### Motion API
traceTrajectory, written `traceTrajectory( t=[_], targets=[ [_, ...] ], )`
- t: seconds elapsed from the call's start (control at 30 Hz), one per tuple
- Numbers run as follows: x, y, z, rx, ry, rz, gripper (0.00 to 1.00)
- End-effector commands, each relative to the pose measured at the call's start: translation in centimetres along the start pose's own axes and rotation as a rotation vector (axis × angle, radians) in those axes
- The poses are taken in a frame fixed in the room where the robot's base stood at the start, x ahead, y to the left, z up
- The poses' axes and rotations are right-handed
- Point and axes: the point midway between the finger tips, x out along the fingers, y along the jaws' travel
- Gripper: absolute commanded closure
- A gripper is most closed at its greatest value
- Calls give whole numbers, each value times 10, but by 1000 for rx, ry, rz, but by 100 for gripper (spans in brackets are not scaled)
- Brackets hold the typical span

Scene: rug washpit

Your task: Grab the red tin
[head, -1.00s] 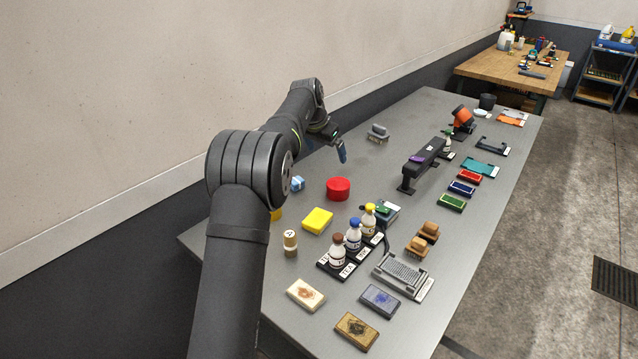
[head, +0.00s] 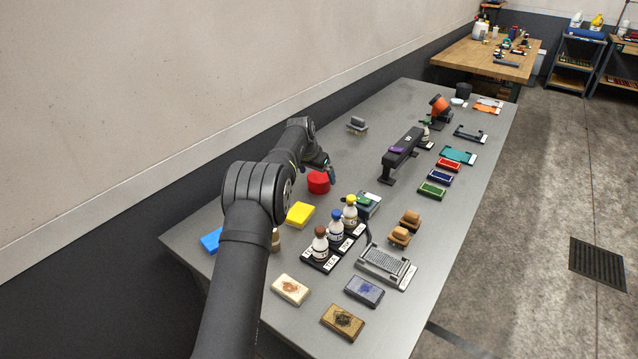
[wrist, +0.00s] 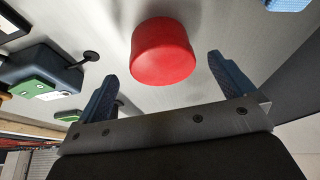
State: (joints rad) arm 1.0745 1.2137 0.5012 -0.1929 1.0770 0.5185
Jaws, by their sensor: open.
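The red tin (head: 318,182) is a short round red cylinder standing on the grey metal table, beside my arm's end in the head view. In the wrist view the red tin (wrist: 162,52) lies ahead of my gripper, between the lines of the two blue fingers and apart from both. My gripper (wrist: 165,85) is open and empty. In the head view my gripper (head: 331,174) is just right of the tin, its fingers partly hard to make out.
A yellow block (head: 299,214) lies in front of the tin. A rack of capped bottles (head: 336,243) stands nearer, to the right. A black raised stand (head: 402,152) is farther right. A blue block (head: 212,240) lies at the left edge. Bare table lies behind the tin.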

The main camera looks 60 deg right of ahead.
Motion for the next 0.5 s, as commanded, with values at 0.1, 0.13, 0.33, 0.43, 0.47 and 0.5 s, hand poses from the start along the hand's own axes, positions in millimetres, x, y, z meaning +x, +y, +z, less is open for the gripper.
traceTrajectory(
  t=[0.1, 0.13, 0.33, 0.43, 0.47, 0.5],
  targets=[
    [18, -2, 1, 0, -3, 1, 1],
    [22, -2, 1, 0, -3, 1, 1],
    [41, -2, 0, 1, -1, 1, 1],
    [44, -2, 0, 1, -1, 1, 1],
    [44, -2, 0, 1, -1, 1, 1],
    [44, -2, 0, 1, -1, 1, 1]
  ],
)
